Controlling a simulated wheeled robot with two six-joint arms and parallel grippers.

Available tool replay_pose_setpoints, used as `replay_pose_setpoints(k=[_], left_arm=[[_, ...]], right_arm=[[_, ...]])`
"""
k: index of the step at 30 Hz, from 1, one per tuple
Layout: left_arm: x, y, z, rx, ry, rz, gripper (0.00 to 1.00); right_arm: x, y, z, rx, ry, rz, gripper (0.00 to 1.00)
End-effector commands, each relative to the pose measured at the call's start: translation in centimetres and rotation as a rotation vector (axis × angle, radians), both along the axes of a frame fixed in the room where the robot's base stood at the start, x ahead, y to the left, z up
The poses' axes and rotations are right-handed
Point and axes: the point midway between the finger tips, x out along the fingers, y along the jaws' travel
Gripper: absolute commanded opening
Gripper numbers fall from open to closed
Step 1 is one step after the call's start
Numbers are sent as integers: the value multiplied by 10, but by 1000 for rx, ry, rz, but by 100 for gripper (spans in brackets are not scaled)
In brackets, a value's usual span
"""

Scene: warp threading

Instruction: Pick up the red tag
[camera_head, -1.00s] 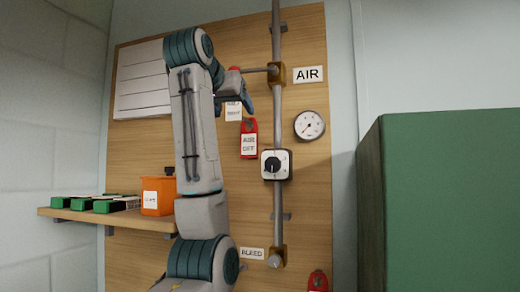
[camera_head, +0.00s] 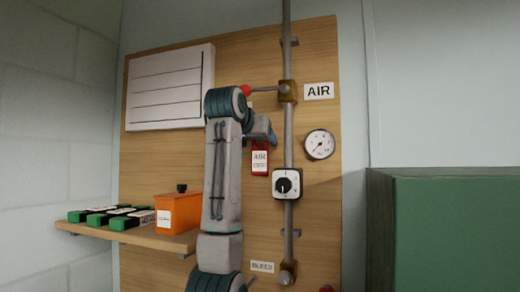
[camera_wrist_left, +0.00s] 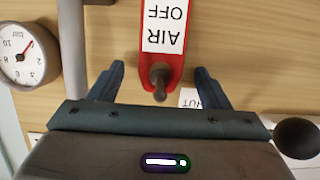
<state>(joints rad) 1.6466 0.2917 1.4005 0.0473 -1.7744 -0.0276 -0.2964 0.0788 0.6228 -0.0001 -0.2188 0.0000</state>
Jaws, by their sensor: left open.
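The red tag (camera_head: 260,158) with a white AIR OFF label hangs flat on the wooden board, left of the vertical pipe. In the left wrist view the tag (camera_wrist_left: 165,45) appears upside down, its holed end by a small dark peg. My left gripper (camera_wrist_left: 160,72) is open, its blue fingers on either side of the peg and the tag's top end. In the head view my left gripper (camera_head: 267,133) is just above the tag. My right gripper is not in view.
A valve lever with a red knob (camera_head: 245,90) is close above my left gripper. The pipe (camera_head: 288,135), black dial (camera_head: 287,184) and gauge (camera_head: 319,144) are to the right. An orange box (camera_head: 178,213) stands on the left shelf (camera_head: 150,238). A green cabinet (camera_head: 450,230) fills the lower right.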

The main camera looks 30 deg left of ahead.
Motion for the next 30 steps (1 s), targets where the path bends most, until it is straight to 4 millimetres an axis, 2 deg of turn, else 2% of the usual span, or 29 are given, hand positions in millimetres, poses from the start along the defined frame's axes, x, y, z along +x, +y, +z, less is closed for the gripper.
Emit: replay_pose_setpoints(k=[3, 9, 15, 17, 30], left_arm=[[4, 1, -1, 0, 1, 0, 71], [4, 1, -2, 0, 0, 0, 71], [4, 1, -2, 0, 0, 0, 32], [4, 1, -2, 0, 0, 0, 23], [4, 1, 1, 0, 0, 0, 23]], right_arm=[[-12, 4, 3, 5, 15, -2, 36], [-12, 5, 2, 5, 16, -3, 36], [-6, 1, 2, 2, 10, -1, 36], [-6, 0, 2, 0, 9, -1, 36], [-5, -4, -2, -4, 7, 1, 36]])
